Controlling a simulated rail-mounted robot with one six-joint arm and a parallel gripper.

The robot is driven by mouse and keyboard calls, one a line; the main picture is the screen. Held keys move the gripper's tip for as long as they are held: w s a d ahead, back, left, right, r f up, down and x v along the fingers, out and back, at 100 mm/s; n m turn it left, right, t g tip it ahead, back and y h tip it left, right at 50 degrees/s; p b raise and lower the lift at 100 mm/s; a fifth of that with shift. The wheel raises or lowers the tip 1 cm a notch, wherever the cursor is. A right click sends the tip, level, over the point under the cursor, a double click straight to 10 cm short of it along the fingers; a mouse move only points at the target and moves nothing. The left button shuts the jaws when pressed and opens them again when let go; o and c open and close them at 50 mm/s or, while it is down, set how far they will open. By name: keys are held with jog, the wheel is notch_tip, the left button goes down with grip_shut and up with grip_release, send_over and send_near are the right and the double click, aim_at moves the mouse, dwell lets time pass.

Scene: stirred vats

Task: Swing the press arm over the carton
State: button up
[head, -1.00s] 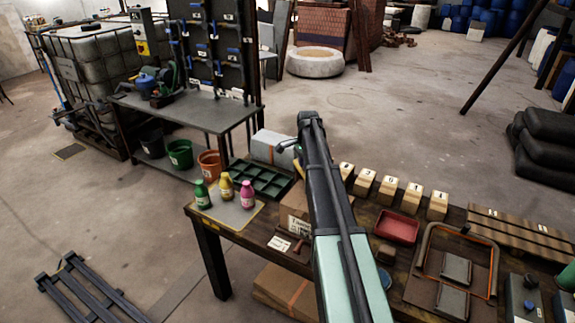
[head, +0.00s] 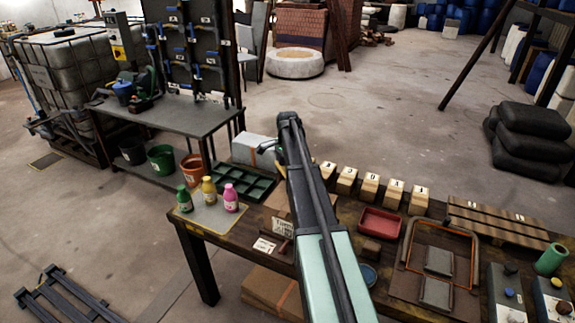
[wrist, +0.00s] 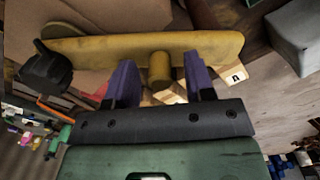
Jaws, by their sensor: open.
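The press arm (wrist: 205,48) is a yellow bar that crosses the upper part of the wrist view, with a short yellow peg (wrist: 160,72) on its near side and a dark clamp-like part (wrist: 46,68) at its left end. My gripper (wrist: 161,84) is open, its two purple fingers on either side of the peg; I cannot tell whether they touch it. A brown surface, likely the carton, lies behind the bar. In the head view the carton (head: 276,202) stands on the bench, largely hidden by my arm, which also hides my gripper and the press arm there.
On the bench are small bottles (head: 208,193), a green divided tray (head: 240,182), a row of numbered wooden blocks (head: 370,186), a red tray (head: 380,222) and an orange-edged frame (head: 440,252). A grey box (head: 254,150) stands behind. Open floor lies beyond the bench.

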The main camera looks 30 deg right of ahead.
notch_tip(320, 180, up, 11)
jog(key=p, duration=1)
jog(key=shift+f, duration=0.1)
jog(key=s+a+f+n, duration=0.1)
jog(key=s+a+n, duration=0.8)
jog(key=s+a, duration=0.4)
jog(key=s+a+f+n+b, duration=0.1)
jog(key=s+a+n, duration=0.8)
jog(key=s+a, duration=0.5)
jog(key=a, duration=0.7)
jog(key=shift+b, duration=0.3)
